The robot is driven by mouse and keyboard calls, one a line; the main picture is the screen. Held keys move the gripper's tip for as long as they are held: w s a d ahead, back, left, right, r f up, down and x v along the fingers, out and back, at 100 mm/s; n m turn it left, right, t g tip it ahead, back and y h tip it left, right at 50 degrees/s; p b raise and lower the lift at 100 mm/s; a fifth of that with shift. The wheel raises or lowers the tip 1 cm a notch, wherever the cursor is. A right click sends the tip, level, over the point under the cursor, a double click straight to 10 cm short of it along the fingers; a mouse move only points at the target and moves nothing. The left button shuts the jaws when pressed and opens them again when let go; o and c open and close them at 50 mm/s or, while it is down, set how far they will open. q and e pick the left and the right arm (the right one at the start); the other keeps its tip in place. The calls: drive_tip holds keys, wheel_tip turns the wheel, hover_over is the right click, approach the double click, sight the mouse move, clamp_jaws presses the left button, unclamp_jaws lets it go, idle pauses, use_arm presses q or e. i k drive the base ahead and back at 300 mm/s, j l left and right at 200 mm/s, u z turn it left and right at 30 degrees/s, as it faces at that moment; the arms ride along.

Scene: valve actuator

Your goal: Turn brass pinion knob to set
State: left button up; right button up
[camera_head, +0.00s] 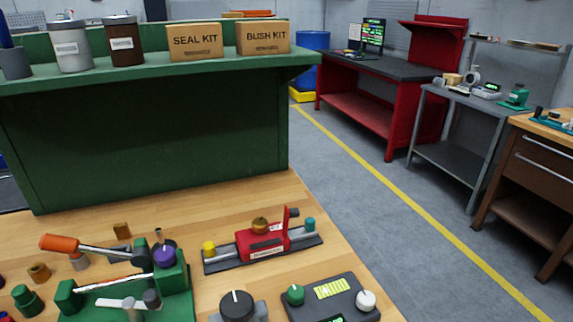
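A red valve actuator (262,241) sits on a dark base plate on the wooden bench top. A brass knob (260,225) stands on top of its red body. A yellow cap (209,247) is at its left end and a teal cap (310,224) at its right end. A dark red upright piece (287,216) rises beside the brass knob. A label on the body's front is too small to read. Neither gripper shows in the head view, and nothing touches the brass knob.
A green fixture (180,285) with an orange-handled lever (60,243) stands left of the actuator. A black dial (236,304) and a control box (332,296) with green and white knobs sit in front. A green shelf (160,135) stands behind. Bare wood surrounds the actuator's right side.

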sight(260, 224)
drive_tip(key=l+u, duration=0.25)
drive_tip(key=l, duration=0.2)
drive_tip(key=k+l+u, duration=0.2)
drive_tip(key=l, duration=0.25)
drive_tip(key=l+u, duration=0.25)
drive_tip(key=l, duration=0.2)
drive_tip(key=k+l+u, duration=0.2)
drive_tip(key=l, duration=0.2)
drive_tip(key=k+l+u, duration=0.25)
drive_tip(key=l, duration=0.15)
drive_tip(key=i, duration=0.1)
